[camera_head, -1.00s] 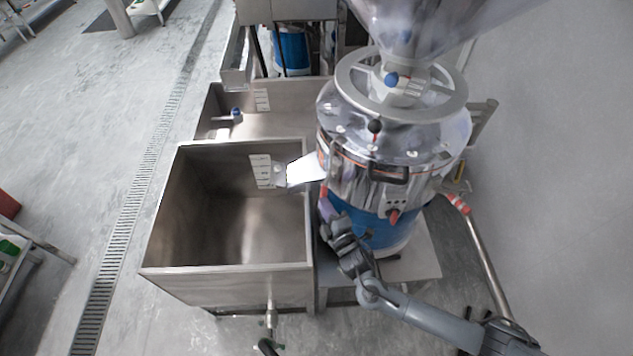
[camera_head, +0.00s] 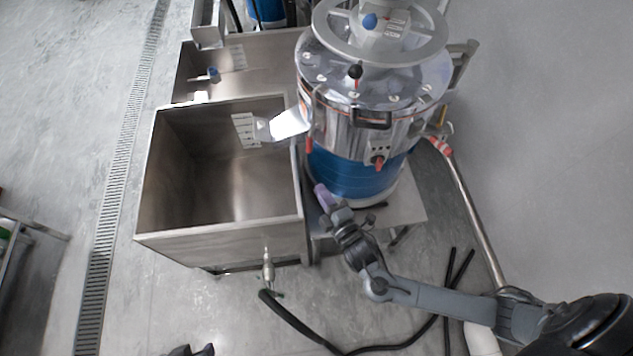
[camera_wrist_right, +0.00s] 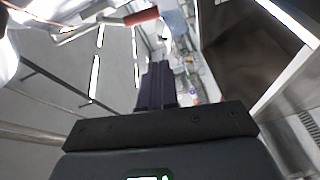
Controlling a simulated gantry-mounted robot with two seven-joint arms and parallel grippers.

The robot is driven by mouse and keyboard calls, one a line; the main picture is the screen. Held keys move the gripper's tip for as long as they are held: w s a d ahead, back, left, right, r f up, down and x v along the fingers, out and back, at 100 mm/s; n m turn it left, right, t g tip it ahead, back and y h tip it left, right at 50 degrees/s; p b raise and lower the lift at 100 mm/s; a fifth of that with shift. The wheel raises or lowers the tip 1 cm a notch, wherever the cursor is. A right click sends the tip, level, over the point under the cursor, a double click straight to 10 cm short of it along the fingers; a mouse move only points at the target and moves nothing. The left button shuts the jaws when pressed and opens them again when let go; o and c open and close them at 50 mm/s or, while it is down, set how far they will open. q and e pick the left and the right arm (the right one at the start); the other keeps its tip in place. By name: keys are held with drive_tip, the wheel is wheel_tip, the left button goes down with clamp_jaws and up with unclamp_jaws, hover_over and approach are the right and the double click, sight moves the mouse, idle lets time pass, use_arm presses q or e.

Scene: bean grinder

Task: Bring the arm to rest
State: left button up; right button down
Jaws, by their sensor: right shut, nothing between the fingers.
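My right gripper (camera_head: 321,193) shows in the head view with its arm coming in from the lower right. Its purple fingers are shut and empty, beside the blue lower part of the bean grinder (camera_head: 350,172) and the right wall of the steel bin (camera_head: 220,236). I cannot tell whether the fingertips touch either. The right wrist view shows the shut fingers (camera_wrist_right: 156,86) pointing away from the camera. A dark shape (camera_head: 190,351) at the bottom edge of the head view may be the tip of my left gripper. It is mostly cut off.
A white chute (camera_head: 290,123) reaches from the grinder over the bin. A valve (camera_head: 268,268) with a black hose (camera_head: 300,328) hangs at the bin's front. A metal pole (camera_head: 470,210) leans at the right. Open floor lies left, beyond a drain grate (camera_head: 118,190).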

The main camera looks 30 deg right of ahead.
drive_tip(key=shift+s, duration=0.5)
drive_tip(key=s+r+m+g+p, duration=0.5)
drive_tip(key=s+r+m+p, duration=0.2)
drive_tip(key=r+p, duration=0.2)
drive_tip(key=s+d+r+m+g+p, duration=0.1)
drive_tip(key=s+r+m+g, duration=0.1)
drive_tip(key=s+m+g, duration=0.4)
drive_tip(key=s+g, duration=0.2)
drive_tip(key=s, duration=0.3)
drive_tip(key=shift+s+r+m+g+y, duration=0.15)
drive_tip(key=shift+s+m+g+y, duration=0.25)
